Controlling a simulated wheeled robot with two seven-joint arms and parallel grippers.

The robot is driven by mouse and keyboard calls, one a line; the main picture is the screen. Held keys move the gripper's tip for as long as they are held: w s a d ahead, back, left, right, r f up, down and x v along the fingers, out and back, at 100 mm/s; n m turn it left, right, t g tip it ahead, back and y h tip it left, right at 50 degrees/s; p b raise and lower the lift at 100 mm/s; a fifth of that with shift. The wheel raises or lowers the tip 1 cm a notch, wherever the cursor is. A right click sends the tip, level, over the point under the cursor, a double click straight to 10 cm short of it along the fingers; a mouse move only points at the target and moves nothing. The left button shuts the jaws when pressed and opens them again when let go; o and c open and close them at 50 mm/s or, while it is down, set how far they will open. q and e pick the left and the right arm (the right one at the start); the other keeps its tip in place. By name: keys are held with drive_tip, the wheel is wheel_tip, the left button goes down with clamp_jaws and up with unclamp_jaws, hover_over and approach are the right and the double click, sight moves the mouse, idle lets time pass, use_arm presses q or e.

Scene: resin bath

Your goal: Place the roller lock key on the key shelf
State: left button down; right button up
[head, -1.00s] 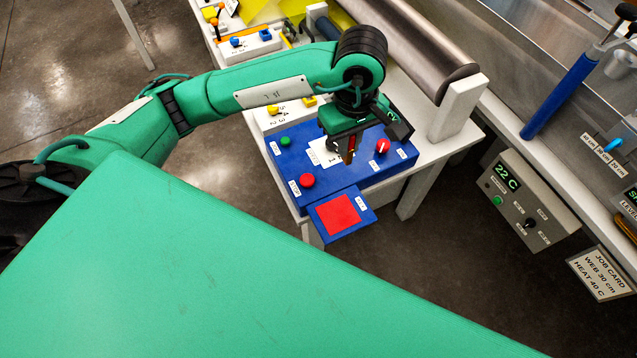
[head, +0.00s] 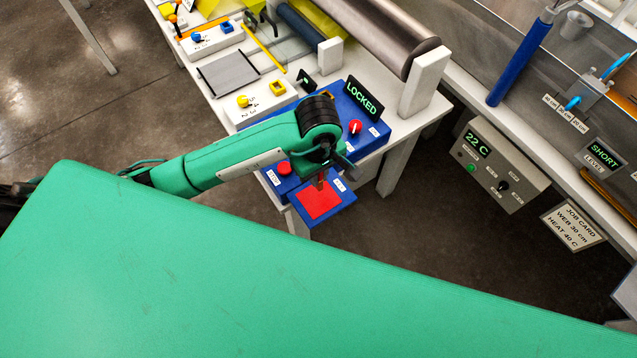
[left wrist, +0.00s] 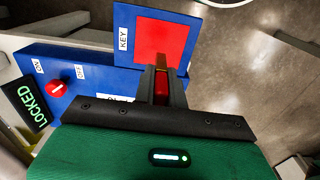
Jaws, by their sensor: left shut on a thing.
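The key shelf (head: 345,203) is a small blue ledge with a red square on top, at the front of the blue control box. It also shows in the left wrist view (left wrist: 127,59) with a KEY label. My left gripper (head: 320,183) is over the shelf's back edge, pointing down. It is shut on the roller lock key, whose red part shows between the fingers in the left wrist view (left wrist: 161,86), with a brownish end beside the red square. Whether the key touches the shelf I cannot tell. My right gripper is not in view.
The blue control box (head: 372,135) carries a LOCKED display (head: 364,98), a red knob (head: 355,127) and a red button (head: 284,168). A steel roller (head: 390,35) lies behind it. The shelf's front and right sides border open floor.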

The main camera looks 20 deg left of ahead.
sight(319, 187)
use_arm(q)
wheel_tip(319, 187, down, 6)
drive_tip(key=shift+r+p, duration=0.15)
drive_tip(key=shift+p, duration=0.4)
drive_tip(key=shift+f, duration=0.3)
drive_tip(key=c, duration=1.5)
unclamp_jaws()
drive_tip(key=shift+o, duration=0.2)
drive_tip(key=shift+r, duration=0.1)
drive_tip(key=shift+r, duration=0.2)
wheel_tip(319, 187, up, 10)
drive_tip(key=b, duration=0.3)
drive_tip(key=shift+r, duration=0.85)
